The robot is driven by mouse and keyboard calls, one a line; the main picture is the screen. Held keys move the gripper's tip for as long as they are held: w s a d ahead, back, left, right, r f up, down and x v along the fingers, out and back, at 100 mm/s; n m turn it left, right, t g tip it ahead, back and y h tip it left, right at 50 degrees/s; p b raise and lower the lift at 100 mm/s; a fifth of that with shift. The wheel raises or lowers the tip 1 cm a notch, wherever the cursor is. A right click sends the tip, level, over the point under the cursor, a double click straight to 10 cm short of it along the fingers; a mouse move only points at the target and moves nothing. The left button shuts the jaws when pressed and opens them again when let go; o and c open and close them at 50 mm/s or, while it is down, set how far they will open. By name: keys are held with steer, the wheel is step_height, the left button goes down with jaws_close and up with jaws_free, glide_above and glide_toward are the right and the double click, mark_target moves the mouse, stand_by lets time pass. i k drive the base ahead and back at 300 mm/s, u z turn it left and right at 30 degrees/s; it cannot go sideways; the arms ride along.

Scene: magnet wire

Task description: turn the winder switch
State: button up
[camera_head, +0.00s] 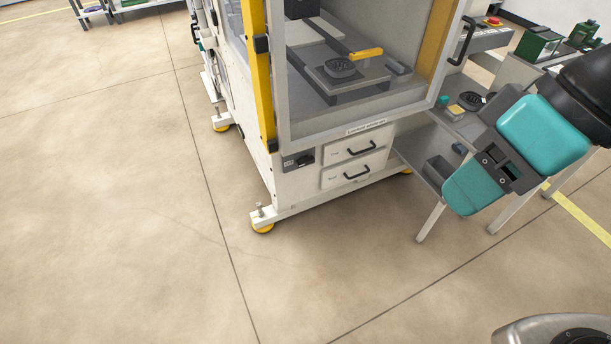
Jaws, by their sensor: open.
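The winder switch is not clear to pick out. A small dark panel (298,161) sits low on the front of the white machine (290,195), left of two drawers, and its details are too small to read. My teal and black arm reaches in from the right. My gripper (507,171), the dark part between its teal covers, is open and seems empty. In the picture it is well right of the panel, in front of a low table, apart from the machine.
The machine has a windowed enclosure with yellow posts (258,70), a black spool-like part (340,67) inside, and yellow-padded feet (263,228). A grey side table (437,172) stands at its right. Another bench behind carries a red button (494,21). The concrete floor in front is clear.

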mark_target(304, 159)
steer(key=u, duration=1.1)
steer(key=i, duration=0.45)
steer(key=z, duration=0.2)
